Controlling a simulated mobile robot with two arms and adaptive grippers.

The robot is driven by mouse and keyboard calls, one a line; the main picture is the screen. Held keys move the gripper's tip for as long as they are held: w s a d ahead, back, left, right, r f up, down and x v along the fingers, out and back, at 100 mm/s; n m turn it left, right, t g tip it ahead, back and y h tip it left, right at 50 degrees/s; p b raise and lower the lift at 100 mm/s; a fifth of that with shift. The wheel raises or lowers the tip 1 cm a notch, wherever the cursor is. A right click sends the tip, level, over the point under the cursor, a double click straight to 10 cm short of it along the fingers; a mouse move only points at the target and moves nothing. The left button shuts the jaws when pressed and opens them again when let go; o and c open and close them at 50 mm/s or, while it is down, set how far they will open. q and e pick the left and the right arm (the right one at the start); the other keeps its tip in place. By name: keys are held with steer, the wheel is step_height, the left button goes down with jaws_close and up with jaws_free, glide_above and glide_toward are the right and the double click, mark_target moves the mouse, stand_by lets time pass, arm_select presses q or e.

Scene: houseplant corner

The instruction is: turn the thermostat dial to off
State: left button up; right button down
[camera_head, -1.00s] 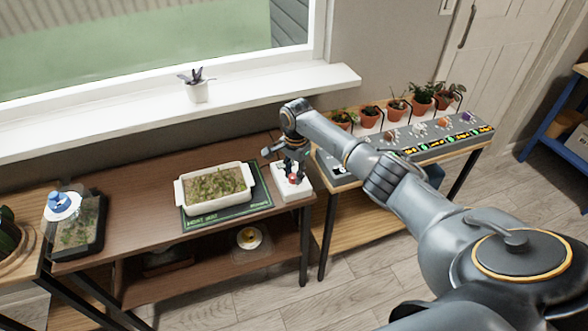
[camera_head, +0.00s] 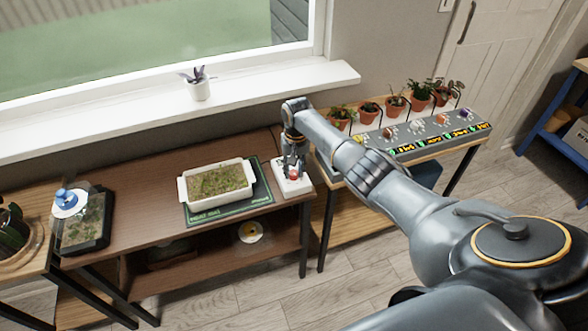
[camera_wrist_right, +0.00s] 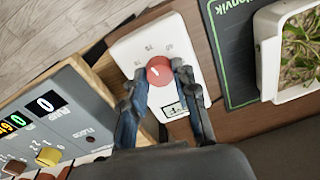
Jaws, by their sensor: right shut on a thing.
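The thermostat is a white box (camera_head: 305,187) at the right end of the brown table, beside the green mat. It also shows in the right wrist view (camera_wrist_right: 135,47), with small markings around its red dial (camera_wrist_right: 159,71). The dial has a pale pointer line. My right gripper (camera_head: 293,171) reaches down over the box from above. In the right wrist view its two fingers (camera_wrist_right: 160,80) are closed on the dial, one on each side. The gripper covers part of the box and dial in the head view. My left gripper is not in view.
A white tray of seedlings (camera_head: 186,190) sits on the green mat (camera_head: 262,194) left of the thermostat. A grey control panel (camera_head: 407,153) with knobs and lit displays stands right, with several potted plants behind it. A white windowsill (camera_head: 130,116) runs behind.

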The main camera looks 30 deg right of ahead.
steer(key=n, duration=0.4)
steer(key=shift+a+f+n, duration=0.1)
steer(key=shift+n, duration=0.2)
steer(key=n+b, duration=0.1)
steer(key=n, duration=0.3)
steer(key=shift+n, duration=0.3)
steer(key=n, duration=0.4)
steer(key=shift+g, duration=0.3)
steer(key=shift+n+b, duration=0.4)
steer(key=shift+n, duration=1.7)
steer(key=c, duration=1)
jaws_free()
